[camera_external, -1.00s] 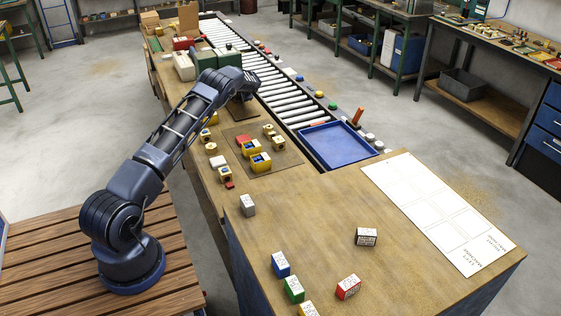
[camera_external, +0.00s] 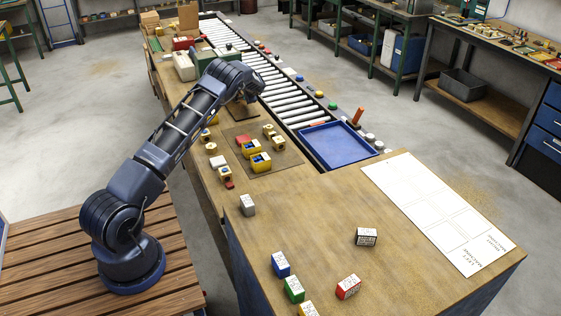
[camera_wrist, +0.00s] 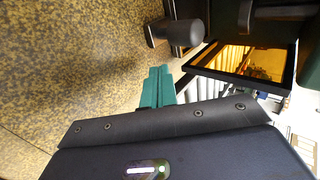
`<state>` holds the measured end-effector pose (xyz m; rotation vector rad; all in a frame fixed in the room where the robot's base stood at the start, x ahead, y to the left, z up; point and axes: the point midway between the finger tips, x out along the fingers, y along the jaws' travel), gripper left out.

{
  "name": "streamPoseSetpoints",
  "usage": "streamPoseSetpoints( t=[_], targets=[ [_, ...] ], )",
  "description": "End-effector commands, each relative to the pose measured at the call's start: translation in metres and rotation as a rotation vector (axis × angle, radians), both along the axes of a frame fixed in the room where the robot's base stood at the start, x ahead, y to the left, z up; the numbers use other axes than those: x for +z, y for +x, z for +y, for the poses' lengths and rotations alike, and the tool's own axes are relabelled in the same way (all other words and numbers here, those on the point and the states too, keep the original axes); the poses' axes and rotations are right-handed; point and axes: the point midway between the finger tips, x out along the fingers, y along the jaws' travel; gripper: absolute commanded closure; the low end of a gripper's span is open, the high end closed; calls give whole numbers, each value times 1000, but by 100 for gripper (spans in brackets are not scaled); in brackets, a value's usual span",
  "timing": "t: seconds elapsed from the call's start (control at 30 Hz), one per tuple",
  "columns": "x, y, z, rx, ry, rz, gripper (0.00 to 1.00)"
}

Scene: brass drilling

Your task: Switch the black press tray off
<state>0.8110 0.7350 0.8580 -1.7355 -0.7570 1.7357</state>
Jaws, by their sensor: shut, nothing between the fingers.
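My gripper (camera_wrist: 157,87) shows as two teal fingers close together in the wrist view, with nothing visible between them. A black cylindrical knob or handle (camera_wrist: 178,32) is just beyond the fingertips, slightly to the right, with a gap visible. A black-framed amber pane (camera_wrist: 243,62) lies to its right. I cannot tell for sure which of these dark parts belongs to the black press tray, or its switch state. In the external view my wrist hangs over the bench beside the rollers, and the fingertips are too small to tell.
A roller conveyor (camera_external: 286,101) runs along the bench, with a blue tray (camera_external: 335,145) at its near end. Yellow and white parts stand on a brown mat (camera_external: 284,158). Several coloured blocks stand on the near table (camera_external: 320,235), which has much free room.

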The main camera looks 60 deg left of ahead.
Motion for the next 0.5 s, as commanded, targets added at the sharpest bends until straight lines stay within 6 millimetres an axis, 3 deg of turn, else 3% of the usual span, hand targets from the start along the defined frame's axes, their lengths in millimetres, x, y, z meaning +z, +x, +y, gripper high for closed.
streamPoseSetpoints(
  t=[0.2, 0.5],
  targets=[
    [29, 1, -31, -2, 0, -1, 100],
    [51, -1, -55, 0, -1, 0, 100]
  ],
)
